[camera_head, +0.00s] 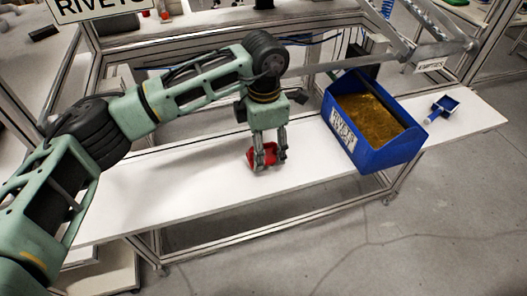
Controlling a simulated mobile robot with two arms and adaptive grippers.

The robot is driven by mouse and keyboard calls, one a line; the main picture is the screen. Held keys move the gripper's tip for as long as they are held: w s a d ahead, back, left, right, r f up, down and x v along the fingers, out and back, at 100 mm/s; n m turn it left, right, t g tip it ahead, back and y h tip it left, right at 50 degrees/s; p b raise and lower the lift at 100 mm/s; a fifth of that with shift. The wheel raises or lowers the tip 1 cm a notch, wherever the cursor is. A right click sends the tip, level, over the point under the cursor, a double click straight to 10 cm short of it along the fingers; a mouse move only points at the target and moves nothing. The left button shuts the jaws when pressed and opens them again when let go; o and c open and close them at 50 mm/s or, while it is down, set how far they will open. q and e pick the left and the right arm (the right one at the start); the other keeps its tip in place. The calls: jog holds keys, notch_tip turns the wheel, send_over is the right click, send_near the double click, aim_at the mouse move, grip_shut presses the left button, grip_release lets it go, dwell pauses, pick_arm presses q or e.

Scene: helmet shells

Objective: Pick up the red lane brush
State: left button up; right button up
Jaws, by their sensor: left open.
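A red object, which looks like the red lane brush (251,158), lies on the white bench top below my left gripper. It is partly hidden by the fingers, so its full shape does not show. My left gripper (268,160) points down over it, open, with its fingers low at the brush and close to the bench surface. I cannot tell whether the fingers touch it. My right gripper is not in view.
A blue bin (378,158) with golden-brown contents and a white label stands right of the gripper. A small blue pan-like item (443,106) lies farther right. The white bench (195,190) is bare left of the gripper. A metal frame stands behind.

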pick_arm(q)
jog(key=f, duration=0.2)
jog(key=shift+w+f+p, duration=0.2)
jog(key=shift+f+p, duration=0.1)
jog(key=shift+p, duration=0.1)
jog(key=shift+f, duration=0.45)
jog(key=c, duration=1.4)
jog(key=shift+c, duration=0.2)
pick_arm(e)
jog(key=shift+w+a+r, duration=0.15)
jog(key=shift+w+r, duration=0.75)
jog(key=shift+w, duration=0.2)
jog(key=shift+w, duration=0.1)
pick_arm(q)
jog(key=shift+r, duration=0.15)
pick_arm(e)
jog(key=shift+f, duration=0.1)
